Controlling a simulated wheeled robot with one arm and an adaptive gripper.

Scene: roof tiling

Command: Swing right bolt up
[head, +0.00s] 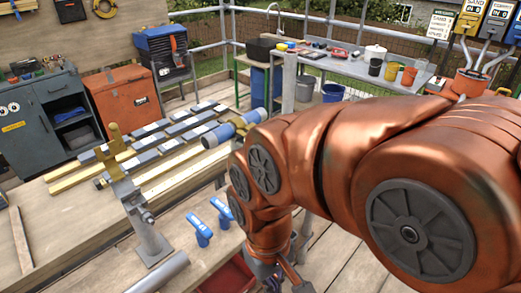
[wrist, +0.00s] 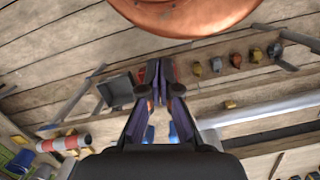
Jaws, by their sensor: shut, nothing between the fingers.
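Two blue T-shaped handles stand by the bench's front edge in the head view: a nearer left one (head: 199,231) and a right one (head: 222,211). They look like bolt handles; I cannot tell for sure. To their left stands a metal post (head: 138,215) with a brass-coloured top. My gripper (head: 283,281) is low at the bottom edge of the head view, right of and below the handles, partly cut off. In the wrist view my gripper (wrist: 156,88) has its fingers together and empty. Blue bits show behind the fingers, largely hidden.
Grey and wooden strips (head: 165,140) lie across the bench, with a blue-ended roller (head: 232,130) at their right. A grey pipe (head: 160,275) lies at the front. A red-and-white striped cylinder (wrist: 65,143) is at the wrist view's left. Wooden planks form the floor.

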